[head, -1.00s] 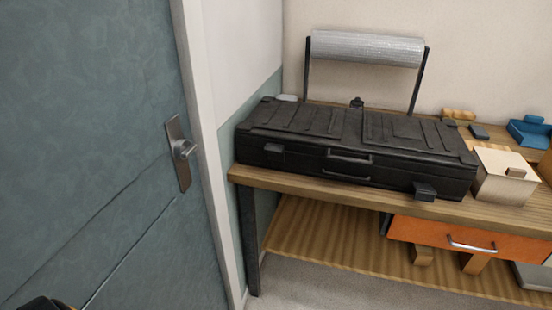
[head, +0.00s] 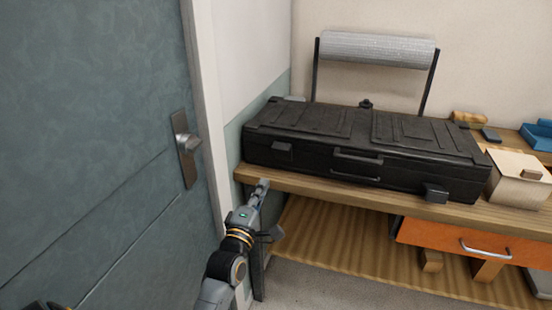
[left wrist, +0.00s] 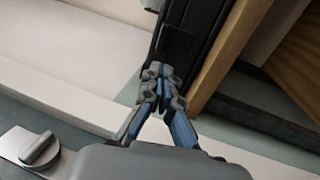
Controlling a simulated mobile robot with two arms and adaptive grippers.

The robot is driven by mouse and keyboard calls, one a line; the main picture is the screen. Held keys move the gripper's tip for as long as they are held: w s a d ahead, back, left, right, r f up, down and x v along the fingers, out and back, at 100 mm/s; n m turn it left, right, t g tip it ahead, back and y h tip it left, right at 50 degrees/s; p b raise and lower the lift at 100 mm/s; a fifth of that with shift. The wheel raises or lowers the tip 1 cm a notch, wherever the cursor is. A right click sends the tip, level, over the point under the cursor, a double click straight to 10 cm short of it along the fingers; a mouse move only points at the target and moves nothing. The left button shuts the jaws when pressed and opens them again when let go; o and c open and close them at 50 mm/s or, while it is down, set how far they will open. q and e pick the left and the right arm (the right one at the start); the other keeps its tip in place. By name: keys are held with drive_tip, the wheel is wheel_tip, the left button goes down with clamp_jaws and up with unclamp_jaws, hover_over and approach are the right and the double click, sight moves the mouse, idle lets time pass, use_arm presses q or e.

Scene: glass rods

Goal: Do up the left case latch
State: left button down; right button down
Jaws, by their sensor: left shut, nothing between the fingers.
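A long black case (head: 350,165) lies closed on the wooden bench (head: 330,192). Its left latch (head: 282,147) sits on the front face near the left end. The right latch (head: 435,193) is lower on the front, near the right end, and sticks out. My left gripper (head: 262,186) is shut and empty, just in front of the bench's left front edge, below and left of the left latch and apart from it. In the left wrist view, the shut fingers (left wrist: 158,72) point toward the dark case (left wrist: 192,40). My right gripper is not in view.
A grey door (head: 90,140) with a metal handle (head: 188,143) stands close on the left. A bubble-wrap roll (head: 380,48) stands behind the case. A cardboard box (head: 516,180) sits right of the case. An orange drawer (head: 450,240) is under the bench.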

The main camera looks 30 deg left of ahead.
sight(280, 148)
use_arm(q)
drive_tip(key=p+x, duration=0.1)
drive_tip(key=x, duration=1)
drive_tip(key=shift+w+a, duration=0.1)
drive_tip(key=shift+w, duration=0.25)
drive_tip(key=shift+r, duration=0.1)
drive_tip(key=r+g+p, duration=0.1)
drive_tip(key=p, duration=0.3)
drive_tip(key=w+r+g+p, duration=0.1)
drive_tip(key=p, duration=0.3)
drive_tip(key=shift+a+h, duration=0.15)
drive_tip(key=shift+h, duration=0.15)
drive_tip(key=shift+w+f+g+p, duration=0.2)
drive_tip(key=shift+g+p, duration=0.1)
drive_tip(key=shift+p, duration=0.15)
drive_tip(key=shift+s+f, duration=0.15)
